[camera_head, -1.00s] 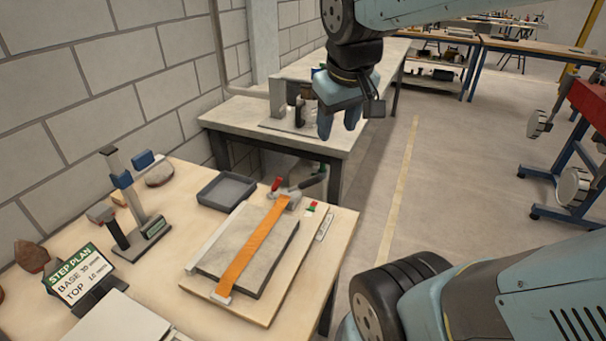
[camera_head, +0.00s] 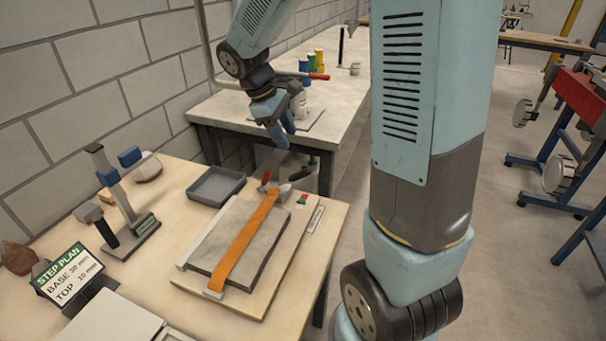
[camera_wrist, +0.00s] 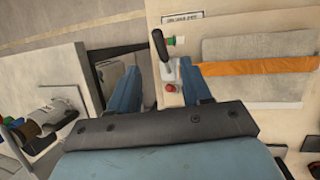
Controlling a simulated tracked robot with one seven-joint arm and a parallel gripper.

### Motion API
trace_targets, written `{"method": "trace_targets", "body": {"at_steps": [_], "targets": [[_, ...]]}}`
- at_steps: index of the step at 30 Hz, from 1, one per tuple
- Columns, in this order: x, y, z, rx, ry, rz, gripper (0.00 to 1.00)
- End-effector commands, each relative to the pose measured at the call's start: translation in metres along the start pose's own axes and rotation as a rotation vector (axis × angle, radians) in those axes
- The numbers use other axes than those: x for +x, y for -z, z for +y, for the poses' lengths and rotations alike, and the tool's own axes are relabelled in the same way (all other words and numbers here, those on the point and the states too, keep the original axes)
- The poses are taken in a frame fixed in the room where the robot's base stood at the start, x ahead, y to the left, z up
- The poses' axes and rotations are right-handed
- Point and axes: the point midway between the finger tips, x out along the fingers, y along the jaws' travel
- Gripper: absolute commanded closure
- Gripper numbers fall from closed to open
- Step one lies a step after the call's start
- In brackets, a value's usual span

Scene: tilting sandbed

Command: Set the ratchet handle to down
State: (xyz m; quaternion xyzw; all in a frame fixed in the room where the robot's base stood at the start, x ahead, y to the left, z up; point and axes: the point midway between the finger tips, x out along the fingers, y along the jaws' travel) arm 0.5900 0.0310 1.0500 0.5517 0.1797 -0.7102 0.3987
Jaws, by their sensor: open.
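The ratchet (camera_head: 283,188) is a small metal body at the far end of an orange strap (camera_head: 247,242). The strap runs over a grey slab on a wooden board. The ratchet's dark handle (camera_head: 303,172) sticks out to the right and looks raised; its exact angle is hard to tell. In the wrist view the black handle (camera_wrist: 160,45) points toward the picture top from the metal body (camera_wrist: 168,72), with a red knob (camera_wrist: 170,87) below. My gripper (camera_head: 281,135) is open and empty, above and beyond the ratchet. In the wrist view the ratchet shows between its fingers (camera_wrist: 158,68).
A grey tray (camera_head: 215,187) lies left of the ratchet. A post stand (camera_head: 120,195) and step plan sign (camera_head: 68,275) stand farther left. A second bench (camera_head: 225,110) behind holds a clamp-like fixture and coloured cylinders. A red-green label (camera_head: 302,199) lies beside the ratchet.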

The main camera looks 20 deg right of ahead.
Motion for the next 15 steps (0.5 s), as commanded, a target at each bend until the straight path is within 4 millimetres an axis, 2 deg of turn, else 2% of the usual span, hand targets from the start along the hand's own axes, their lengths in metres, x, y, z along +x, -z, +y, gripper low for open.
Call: {"method": "trace_targets", "body": {"at_steps": [6, 11, 15], "targets": [[0.014, 0.018, 0.004, -0.075, 0.006, -0.039, 0.52], [0.022, 0.018, 0.004, -0.082, 0.007, -0.044, 0.52], [0.041, 0.017, 0.004, -0.083, 0.008, -0.046, 0.52]]}}
